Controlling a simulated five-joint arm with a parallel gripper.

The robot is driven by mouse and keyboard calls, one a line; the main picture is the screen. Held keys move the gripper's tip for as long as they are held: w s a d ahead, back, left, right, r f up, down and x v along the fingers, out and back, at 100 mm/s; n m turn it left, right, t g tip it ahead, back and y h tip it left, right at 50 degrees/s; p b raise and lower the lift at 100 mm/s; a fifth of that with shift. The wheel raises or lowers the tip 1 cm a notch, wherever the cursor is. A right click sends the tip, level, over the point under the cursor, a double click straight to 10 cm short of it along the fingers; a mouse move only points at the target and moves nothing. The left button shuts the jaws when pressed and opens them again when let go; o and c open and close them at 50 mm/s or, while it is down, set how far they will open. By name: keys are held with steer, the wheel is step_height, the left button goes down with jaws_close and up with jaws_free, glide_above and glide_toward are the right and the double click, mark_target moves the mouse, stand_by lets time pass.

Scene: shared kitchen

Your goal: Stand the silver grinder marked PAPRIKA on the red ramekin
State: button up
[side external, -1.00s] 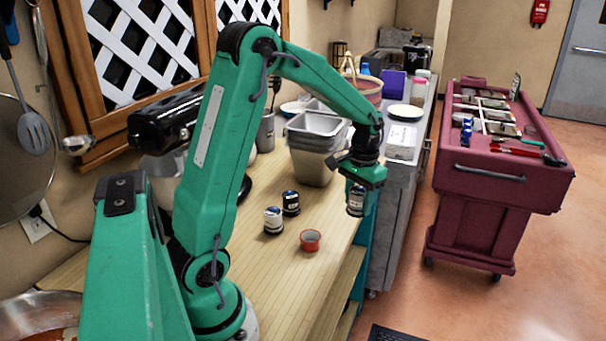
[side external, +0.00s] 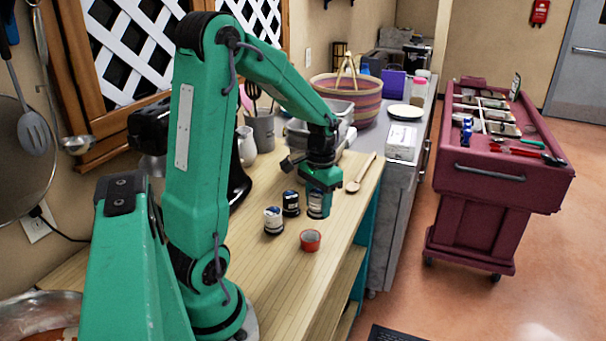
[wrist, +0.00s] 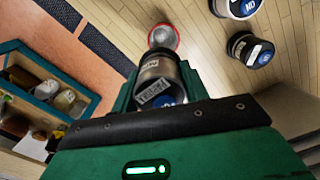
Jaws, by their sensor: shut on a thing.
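My gripper (side external: 321,180) points down and is shut on a silver grinder (side external: 318,206) with a dark cap. In the wrist view the grinder (wrist: 157,72) sits between my fingers; its label is too small to read surely. The red ramekin (side external: 310,240) stands on the wooden counter, nearer the side camera than the held grinder. In the wrist view the ramekin (wrist: 163,38) shows just beyond the grinder's far end, partly covered by it. I cannot tell how far the grinder's base is above the counter.
Two other grinders, one with a white label (side external: 273,221) and one dark (side external: 291,204), stand left of the held one. The counter before the ramekin is clear.

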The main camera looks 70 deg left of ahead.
mark_target(312, 193)
steer(key=shift+s+a+f, duration=0.1)
steer(key=shift+s+a, duration=0.1)
steer(key=shift+s, duration=0.75)
steer(key=shift+f, duration=0.15)
steer(key=shift+f, duration=2.75)
steer(key=shift+f, duration=0.6)
steer(key=o, duration=0.9)
steer(key=shift+r, duration=0.15)
steer(key=shift+w+a+r, duration=0.1)
steer(key=shift+r, duration=2.6)
steer(key=shift+w+r, duration=0.1)
steer(key=shift+r, duration=2.55)
